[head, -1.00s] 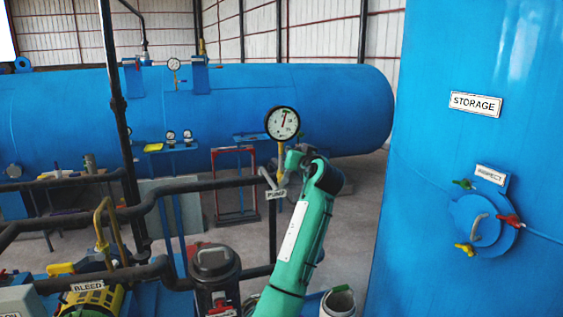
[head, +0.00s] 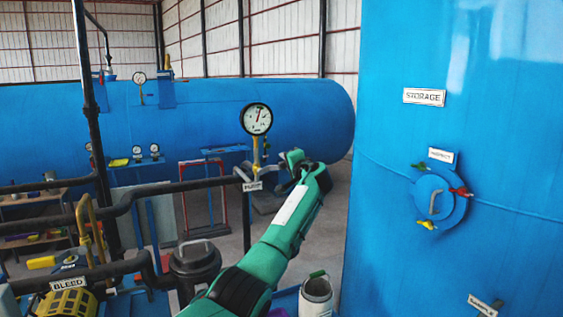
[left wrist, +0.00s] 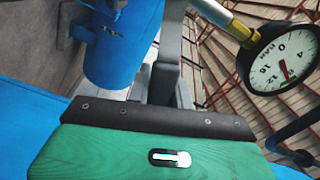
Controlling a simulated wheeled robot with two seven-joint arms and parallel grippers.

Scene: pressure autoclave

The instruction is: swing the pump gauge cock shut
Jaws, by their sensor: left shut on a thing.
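The pump gauge (head: 256,119), a white dial with a black rim, stands on a brass stem (head: 256,152) above the PUMP label (head: 253,186). It also shows at the right of the left wrist view (left wrist: 283,58), with its stem (left wrist: 232,22). My left gripper (head: 266,171) comes in from the right of the stem, just below the dial. Its grey fingers (left wrist: 165,75) are shut on the pump gauge cock at the stem's foot. The cock's lever is mostly hidden by the fingers, so its angle is hard to tell. My right gripper is not in view.
Black pipes (head: 150,190) run left of the cock. The blue STORAGE tank (head: 390,150) stands close on the right. A long blue vessel (head: 210,110) lies behind.

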